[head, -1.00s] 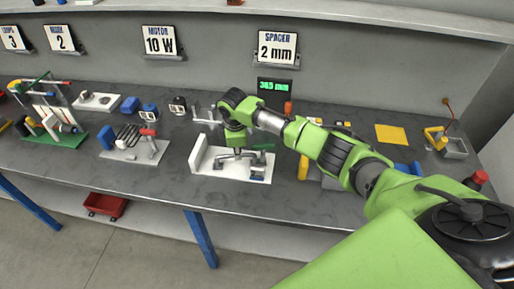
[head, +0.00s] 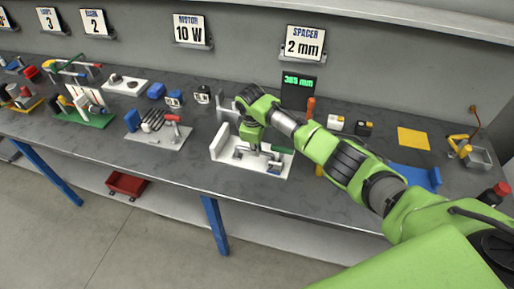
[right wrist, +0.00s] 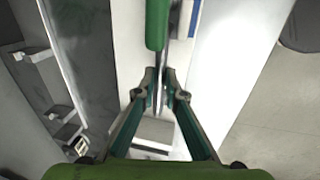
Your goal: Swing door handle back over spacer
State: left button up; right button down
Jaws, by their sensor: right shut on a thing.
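A white fixture (head: 222,146) stands on the bench. On it is a metal handle with a green grip (head: 283,150). My right gripper (head: 264,152) points down over the fixture, beside the green grip. In the right wrist view its fingertips (right wrist: 161,76) are closed on the thin metal part of the handle, just below the green grip (right wrist: 157,24). A small blue part (head: 275,168) sits at the fixture's front right. I cannot make out the spacer for certain. My left gripper is not in view.
A sign (head: 304,42) reads "SPACER 2 mm", with a dark green-digit display (head: 298,92) below it. A grey base with a red-tipped handle (head: 160,137) stands left of the fixture. A yellow sheet (head: 413,138) lies to the right. A red bin (head: 127,185) is below the bench.

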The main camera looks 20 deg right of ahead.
jog(key=c, duration=2.1)
grip_release()
jog(key=r, duration=0.4)
jog(key=s+a+r, duration=0.1)
jog(key=r, duration=0.3)
jog(key=s+r, duration=0.1)
jog(key=r, duration=0.3)
jog(key=shift+a, duration=0.2)
jog(key=shift+f, duration=0.1)
